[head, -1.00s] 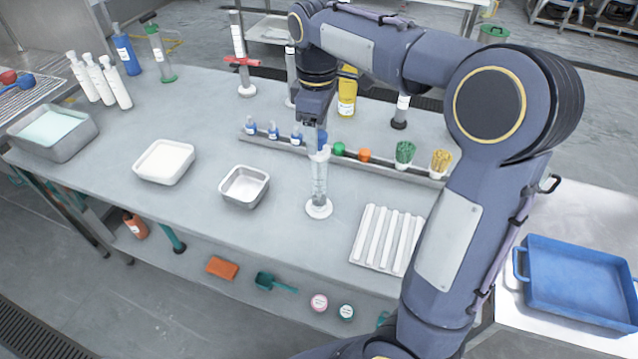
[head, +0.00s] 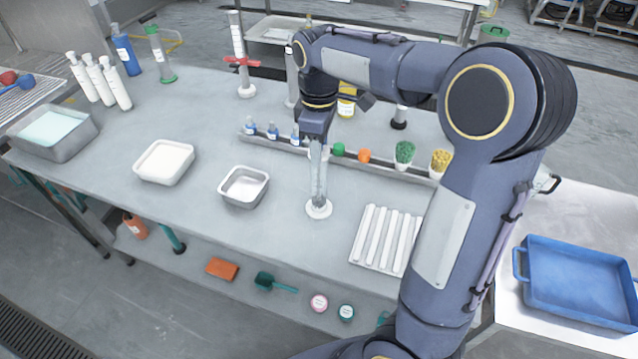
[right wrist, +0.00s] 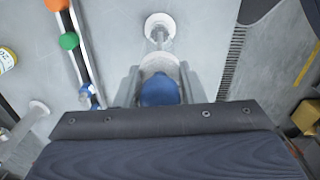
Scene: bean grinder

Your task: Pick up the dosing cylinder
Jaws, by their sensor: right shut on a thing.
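The dosing cylinder (head: 319,180), a clear tube on a round white base, stands upright on the grey table in front of the long rack. My right gripper (head: 317,140) comes down from above and is shut on its upper end. In the right wrist view the two fingers (right wrist: 160,85) lie on either side of the cylinder's pale upper part (right wrist: 159,62), with a blue piece (right wrist: 160,92) between them. The round white base (right wrist: 160,25) shows beyond. I see no gap between base and table. My left gripper is not in view.
The rack (head: 290,145) with small bottles and coloured balls runs close behind the cylinder. A small metal tray (head: 243,200) is to its left, a ribbed white tray (head: 386,240) to its right. Other tall cylinders (head: 245,90) stand behind. A blue tray (head: 580,318) is far right.

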